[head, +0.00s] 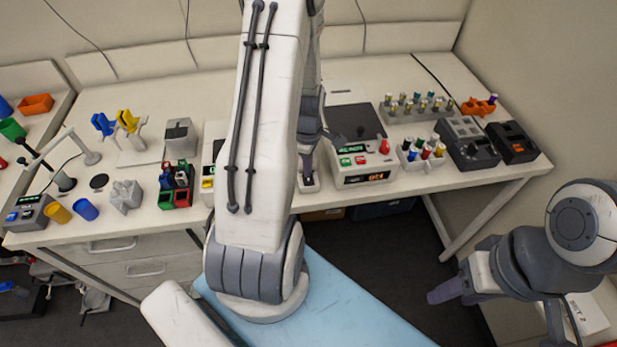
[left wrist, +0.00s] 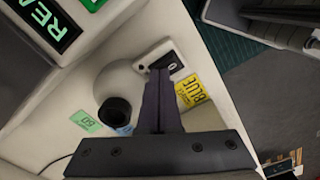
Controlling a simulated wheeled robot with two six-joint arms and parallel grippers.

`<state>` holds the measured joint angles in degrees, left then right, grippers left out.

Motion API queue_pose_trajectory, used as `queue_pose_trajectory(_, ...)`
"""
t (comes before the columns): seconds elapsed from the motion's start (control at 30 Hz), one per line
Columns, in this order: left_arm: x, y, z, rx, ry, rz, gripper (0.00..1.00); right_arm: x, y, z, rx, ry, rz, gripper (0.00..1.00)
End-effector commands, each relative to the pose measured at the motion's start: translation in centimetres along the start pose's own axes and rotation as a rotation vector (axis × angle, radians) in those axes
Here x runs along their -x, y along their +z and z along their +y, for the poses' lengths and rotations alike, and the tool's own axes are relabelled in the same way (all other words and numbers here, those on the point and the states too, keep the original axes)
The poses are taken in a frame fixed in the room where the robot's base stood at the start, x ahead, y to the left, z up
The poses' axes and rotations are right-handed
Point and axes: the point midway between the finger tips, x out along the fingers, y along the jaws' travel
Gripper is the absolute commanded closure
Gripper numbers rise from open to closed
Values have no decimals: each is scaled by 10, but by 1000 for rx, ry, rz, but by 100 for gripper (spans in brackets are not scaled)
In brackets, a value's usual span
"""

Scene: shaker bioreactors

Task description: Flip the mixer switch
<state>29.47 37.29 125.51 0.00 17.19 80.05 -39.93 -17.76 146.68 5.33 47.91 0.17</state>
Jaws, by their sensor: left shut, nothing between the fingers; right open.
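In the left wrist view a dark rocker switch (left wrist: 173,62) marked 0 sits in a pale plate on a white device (left wrist: 60,100). My left gripper (left wrist: 160,73) is shut and empty, with its fingertips right at the switch; I cannot tell if they touch it. The fingers hide part of the switch. A black knob (left wrist: 115,110) and a yellow label (left wrist: 190,91) are beside it. My right gripper (head: 447,290) is open and empty, off the bench.
My left arm hides the middle of the bench (head: 430,205) and most of another device (head: 208,170). Vial racks (head: 420,108) and dark instruments (head: 466,143) stand at the right. Colored cups (head: 85,210) and holders stand at the left.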

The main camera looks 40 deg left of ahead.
Motion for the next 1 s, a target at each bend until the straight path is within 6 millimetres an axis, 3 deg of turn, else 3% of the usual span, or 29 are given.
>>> queue_pose_trajectory(1.0,71,0,0,0,0,0,100,61,-3,-4,0,0,0,50)
